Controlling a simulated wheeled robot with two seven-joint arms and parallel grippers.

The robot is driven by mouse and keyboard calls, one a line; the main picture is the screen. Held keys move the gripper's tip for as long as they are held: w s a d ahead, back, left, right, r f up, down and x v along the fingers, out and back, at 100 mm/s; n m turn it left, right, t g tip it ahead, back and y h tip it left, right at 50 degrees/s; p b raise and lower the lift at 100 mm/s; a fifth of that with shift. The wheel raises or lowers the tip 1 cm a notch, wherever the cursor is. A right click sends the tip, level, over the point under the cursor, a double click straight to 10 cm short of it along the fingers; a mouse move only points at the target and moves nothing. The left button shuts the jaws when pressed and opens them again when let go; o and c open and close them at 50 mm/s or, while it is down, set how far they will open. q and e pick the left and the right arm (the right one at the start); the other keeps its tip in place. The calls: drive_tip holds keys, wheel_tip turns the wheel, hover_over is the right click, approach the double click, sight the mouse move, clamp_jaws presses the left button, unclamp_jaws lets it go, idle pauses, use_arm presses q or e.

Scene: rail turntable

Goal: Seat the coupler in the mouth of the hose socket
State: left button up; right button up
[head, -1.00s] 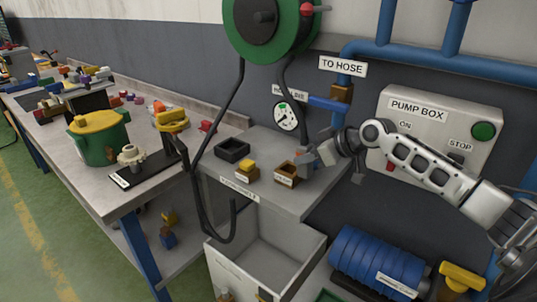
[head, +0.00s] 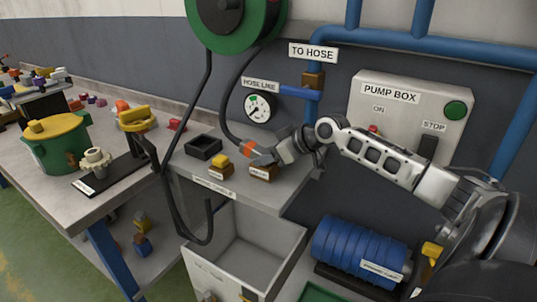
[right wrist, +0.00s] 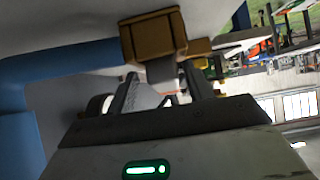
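My right gripper (head: 262,150) reaches in from the right, low over the rear bench. It is shut on the coupler (head: 247,146), an orange and grey piece at the end of the dark hose. A brown block with a label (head: 262,174), apparently the hose socket, stands on the bench just below the gripper. In the upside-down right wrist view, a grey part of the coupler (right wrist: 160,70) lies between the fingers, close to the brown block (right wrist: 150,35). I cannot tell whether they touch; the mouth is hidden. My left gripper is not in view.
A block with a yellow top (head: 219,163) and a black tray (head: 203,148) stand left of the brown block. The hose (head: 228,100) hangs from the green reel (head: 274,22). A gauge (head: 259,107) and blue pipe (head: 313,108) are behind. An open grey bin (head: 203,272) stands in front.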

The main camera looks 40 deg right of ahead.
drive_tip(key=shift+a, duration=0.2)
idle(0.4)
drive_tip(key=v, duration=1.2)
drive_tip(key=shift+w+r, duration=0.1)
